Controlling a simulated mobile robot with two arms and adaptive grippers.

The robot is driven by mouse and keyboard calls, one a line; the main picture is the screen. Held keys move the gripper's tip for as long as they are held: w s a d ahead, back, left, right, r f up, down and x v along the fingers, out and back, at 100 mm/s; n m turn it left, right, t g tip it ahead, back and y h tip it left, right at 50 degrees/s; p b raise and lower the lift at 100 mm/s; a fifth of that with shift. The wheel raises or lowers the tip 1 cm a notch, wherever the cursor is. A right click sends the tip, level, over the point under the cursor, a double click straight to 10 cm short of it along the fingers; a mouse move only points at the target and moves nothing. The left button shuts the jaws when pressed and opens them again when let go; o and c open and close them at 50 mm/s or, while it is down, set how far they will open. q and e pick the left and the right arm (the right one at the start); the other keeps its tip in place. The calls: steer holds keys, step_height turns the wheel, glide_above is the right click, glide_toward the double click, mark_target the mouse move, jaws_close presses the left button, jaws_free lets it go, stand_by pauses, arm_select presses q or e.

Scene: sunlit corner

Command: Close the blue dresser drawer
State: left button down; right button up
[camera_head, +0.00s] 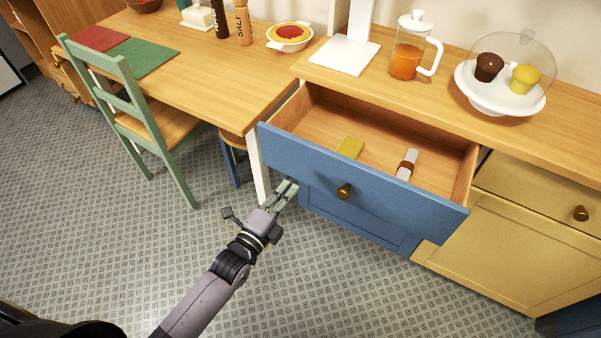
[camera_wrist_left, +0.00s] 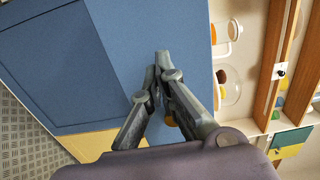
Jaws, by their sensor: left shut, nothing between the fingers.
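The blue dresser drawer (camera_head: 408,200) stands pulled out, with a brass knob (camera_head: 344,191) on its front. Inside it lie a yellow block-like item (camera_head: 350,147) and a white-and-brown rolled item (camera_head: 407,165). My left gripper (camera_head: 293,186) is shut and empty, in front of the left part of the blue drawer front. In the left wrist view the shut fingers (camera_wrist_left: 160,62) show against the blue front (camera_wrist_left: 120,30); I cannot tell whether they touch it. The knob is mostly hidden behind the fingers there. My right gripper is not in view.
The counter above holds a glass press with orange liquid (camera_head: 405,62) and a domed cake stand (camera_head: 500,95). A yellow cabinet (camera_head: 500,250) stands to the right. A green chair (camera_head: 150,125) stands at a wooden table (camera_head: 200,62) on the left. The floor in front is clear.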

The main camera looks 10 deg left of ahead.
mark_target(307, 166)
arm_select(q)
steer(key=x, duration=0.6)
steer(key=shift+w+d, duration=0.1)
steer(key=shift+w, duration=0.25)
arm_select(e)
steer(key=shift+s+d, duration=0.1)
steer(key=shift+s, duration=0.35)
